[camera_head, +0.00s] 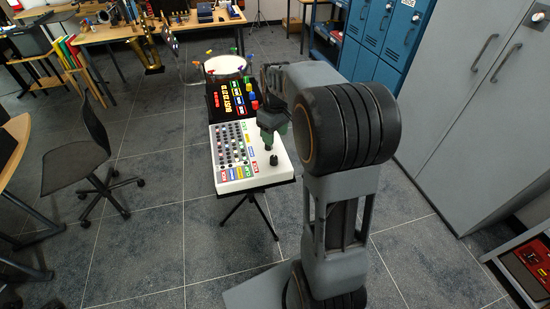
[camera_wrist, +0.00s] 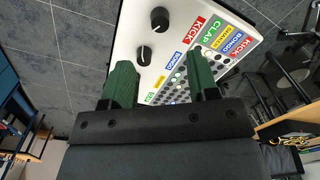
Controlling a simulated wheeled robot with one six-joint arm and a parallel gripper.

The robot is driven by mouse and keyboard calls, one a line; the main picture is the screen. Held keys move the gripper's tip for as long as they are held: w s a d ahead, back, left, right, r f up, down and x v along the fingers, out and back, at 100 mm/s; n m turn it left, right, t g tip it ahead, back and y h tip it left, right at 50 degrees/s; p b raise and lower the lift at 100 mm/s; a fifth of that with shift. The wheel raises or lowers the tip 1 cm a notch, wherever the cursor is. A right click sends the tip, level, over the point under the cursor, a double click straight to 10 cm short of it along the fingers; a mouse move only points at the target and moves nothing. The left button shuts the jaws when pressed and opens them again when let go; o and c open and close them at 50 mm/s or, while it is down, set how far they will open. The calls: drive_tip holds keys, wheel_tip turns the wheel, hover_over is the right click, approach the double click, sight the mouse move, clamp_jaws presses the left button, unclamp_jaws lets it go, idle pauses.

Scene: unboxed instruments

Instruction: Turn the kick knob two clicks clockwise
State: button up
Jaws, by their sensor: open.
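The white instrument panel (camera_head: 228,187) stands on a dark stand, with coloured labels and rows of small buttons on top. Two black knobs stand on its bare side. In the wrist view one knob (camera_wrist: 160,18) is near the top edge and the other knob (camera_wrist: 144,55) is closer to my fingers. A red KICK label (camera_wrist: 195,28) lies beside the upper knob; I cannot tell which knob it names. My gripper (camera_wrist: 161,78) is open, its green fingers apart with nothing between them. In the head view my gripper (camera_head: 271,129) is above the panel's right side, near the knobs.
A black chair (camera_head: 80,165) stands at the left. Blue lockers (camera_head: 385,40) and a grey cabinet (camera_head: 475,110) stand at the right.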

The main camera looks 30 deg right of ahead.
sight(275, 158)
wheel_tip(275, 158, down, 11)
drive_tip(key=shift+s+a+r, duration=0.1)
drive_tip(key=shift+a+r, duration=0.05)
idle(0.4)
drive_tip(key=c, duration=0.9)
